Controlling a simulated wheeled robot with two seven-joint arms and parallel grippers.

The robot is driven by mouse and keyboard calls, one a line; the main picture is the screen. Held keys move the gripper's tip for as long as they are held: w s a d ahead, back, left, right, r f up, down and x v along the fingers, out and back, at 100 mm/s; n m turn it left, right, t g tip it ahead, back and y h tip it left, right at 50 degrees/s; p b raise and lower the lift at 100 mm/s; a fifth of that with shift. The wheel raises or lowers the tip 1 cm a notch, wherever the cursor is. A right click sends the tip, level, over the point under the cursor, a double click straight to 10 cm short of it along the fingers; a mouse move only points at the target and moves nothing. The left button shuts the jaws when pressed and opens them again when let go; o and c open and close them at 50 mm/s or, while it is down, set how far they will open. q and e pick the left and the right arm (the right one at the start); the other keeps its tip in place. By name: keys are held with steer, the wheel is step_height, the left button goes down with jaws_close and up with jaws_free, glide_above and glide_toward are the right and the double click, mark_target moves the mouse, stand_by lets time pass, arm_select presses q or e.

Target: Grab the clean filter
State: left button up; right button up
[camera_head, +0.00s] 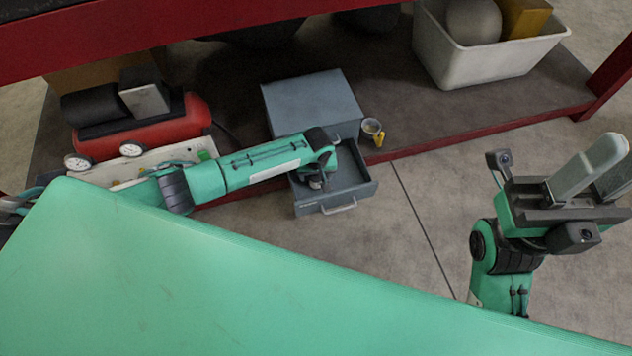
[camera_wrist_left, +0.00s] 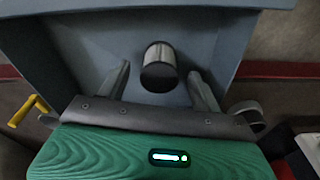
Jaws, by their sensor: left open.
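A small cylindrical filter (camera_wrist_left: 160,58) with a pale pleated side and a dark end cap is in the grey open drawer (camera_head: 355,193). My left gripper (camera_head: 318,180) reaches down into the drawer, and its arm hides the filter in the head view. In the left wrist view the left gripper (camera_wrist_left: 159,70) is open, with one finger on each side of the filter. A gap shows between each finger and the filter. My right gripper (camera_head: 603,172) is raised at the right, with its fingers apart and empty.
The drawer belongs to a grey cabinet (camera_head: 312,100) on the low shelf of a red-framed bench. A cup (camera_head: 371,127) and a yellow-handled item (camera_head: 379,140) stand beside it. A red compressor (camera_head: 150,133) is left, a white bin (camera_head: 480,65) right. The floor in front is clear.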

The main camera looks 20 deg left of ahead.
arm_select(q)
steer(key=c, duration=1.1)
steer(key=shift+r, duration=0.1)
